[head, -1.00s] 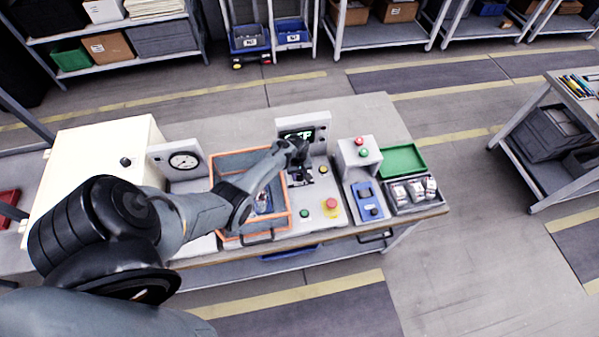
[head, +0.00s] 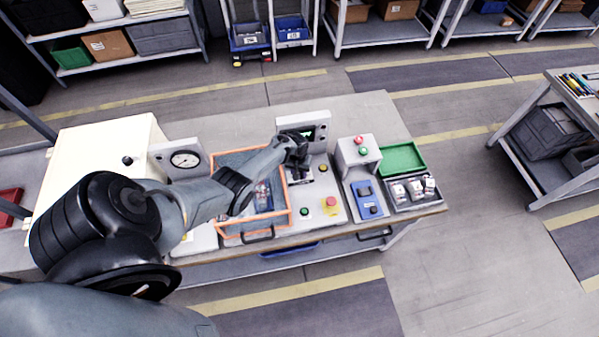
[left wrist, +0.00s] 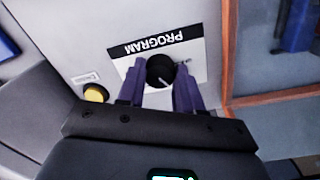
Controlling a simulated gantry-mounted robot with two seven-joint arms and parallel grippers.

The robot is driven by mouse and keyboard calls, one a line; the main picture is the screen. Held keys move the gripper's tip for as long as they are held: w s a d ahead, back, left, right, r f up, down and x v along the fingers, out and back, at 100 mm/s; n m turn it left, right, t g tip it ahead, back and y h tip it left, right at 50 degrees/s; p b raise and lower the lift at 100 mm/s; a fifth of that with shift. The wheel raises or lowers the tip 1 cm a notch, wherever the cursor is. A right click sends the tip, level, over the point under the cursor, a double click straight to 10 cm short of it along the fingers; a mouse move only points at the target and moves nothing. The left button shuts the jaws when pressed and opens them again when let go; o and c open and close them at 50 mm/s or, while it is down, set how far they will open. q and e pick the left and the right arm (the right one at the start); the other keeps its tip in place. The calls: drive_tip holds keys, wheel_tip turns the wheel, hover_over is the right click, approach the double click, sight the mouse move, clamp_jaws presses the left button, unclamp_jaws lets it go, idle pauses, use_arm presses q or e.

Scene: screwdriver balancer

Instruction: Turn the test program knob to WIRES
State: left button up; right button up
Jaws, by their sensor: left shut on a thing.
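The program knob (left wrist: 161,70) is a round black knob with a light pointer line, on a panel under the printed word PROGRAM (left wrist: 153,44), which appears upside down in the left wrist view. My left gripper (left wrist: 159,80) has one finger on each side of the knob and is shut on it. The small position marks around the knob are partly hidden by the fingers, and I cannot read WIRES. In the head view my left gripper (head: 299,172) is over the grey tester (head: 322,187), and its wrist hides the knob. My right gripper is not in view.
A yellow button (left wrist: 96,93) is beside the knob. The tester also has a screen (head: 308,131), a green button (head: 308,211) and a red emergency button (head: 331,202). An orange-rimmed bin (head: 289,209) stands left of it. A blue switch box (head: 367,198) is to the right.

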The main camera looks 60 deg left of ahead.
use_arm(q)
drive_tip(key=o, duration=1)
drive_tip(key=shift+o, duration=0.2)
drive_tip(key=shift+r+p, duration=0.4)
drive_tip(key=shift+r, duration=0.2)
wheel_tip(320, 180, up, 10)
drive_tip(key=p, duration=0.2)
drive_tip(key=shift+s+a+f+p, duration=0.15)
drive_tip(key=shift+s+f+p, duration=0.05)
drive_tip(key=shift+p, duration=0.2)
